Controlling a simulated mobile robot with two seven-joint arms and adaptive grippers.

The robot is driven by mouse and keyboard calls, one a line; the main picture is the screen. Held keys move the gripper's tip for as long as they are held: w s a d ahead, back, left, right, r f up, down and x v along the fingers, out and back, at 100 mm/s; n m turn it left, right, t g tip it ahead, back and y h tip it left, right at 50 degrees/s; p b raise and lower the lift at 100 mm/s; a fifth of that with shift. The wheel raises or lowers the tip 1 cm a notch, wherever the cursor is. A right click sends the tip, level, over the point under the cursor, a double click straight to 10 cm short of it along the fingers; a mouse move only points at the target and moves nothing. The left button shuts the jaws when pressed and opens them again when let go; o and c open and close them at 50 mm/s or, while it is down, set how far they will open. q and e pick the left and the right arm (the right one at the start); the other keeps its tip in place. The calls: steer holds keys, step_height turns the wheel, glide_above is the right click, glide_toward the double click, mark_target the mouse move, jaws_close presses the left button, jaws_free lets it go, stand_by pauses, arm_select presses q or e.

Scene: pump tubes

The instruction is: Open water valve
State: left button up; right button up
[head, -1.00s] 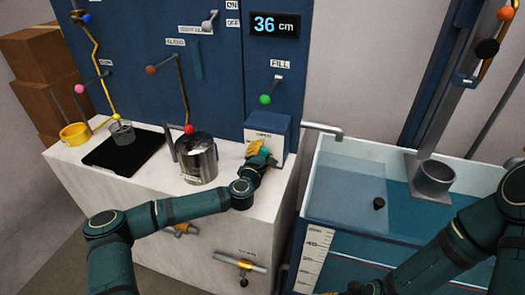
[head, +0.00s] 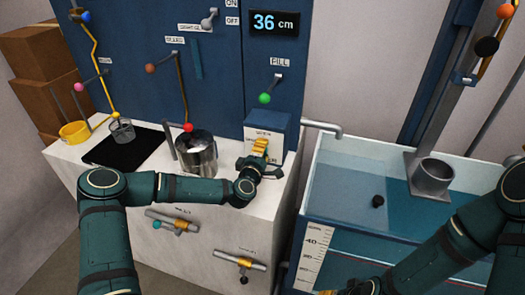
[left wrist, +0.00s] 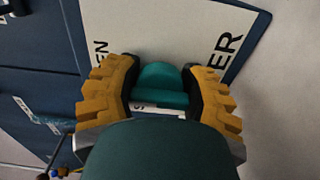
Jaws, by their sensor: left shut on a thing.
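A small blue box (head: 281,129) with a white lettered front stands on the counter at the foot of the blue panel. My left gripper (head: 260,148) is at the front of this box. In the left wrist view its two yellow-padded fingers (left wrist: 160,90) are on both sides of a teal handle (left wrist: 163,76) and shut on it, in front of the white label. The label's words are partly covered; "EN" and "ER" show. The handle is hidden in the head view. Of my right gripper, only a yellow bit (head: 328,292) shows at the bottom edge.
A metal pot (head: 197,155) stands left of my left gripper. A black plate (head: 125,148) and yellow cup (head: 75,132) are farther left. A spout (head: 322,129) reaches over the water tank (head: 345,160) at right. The panel display (head: 274,23) reads 36 cm.

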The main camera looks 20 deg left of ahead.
arm_select(q)
steer(key=shift+s+f, duration=0.1)
steer(key=shift+f, duration=0.1)
steer(key=o, duration=1)
steer(key=shift+o, duration=1.4)
steer(key=shift+r, duration=0.15)
steer(key=shift+s, duration=0.1)
steer(key=s, duration=1.1)
steer(key=shift+s+a, duration=0.2)
steer(key=shift+s, duration=0.2)
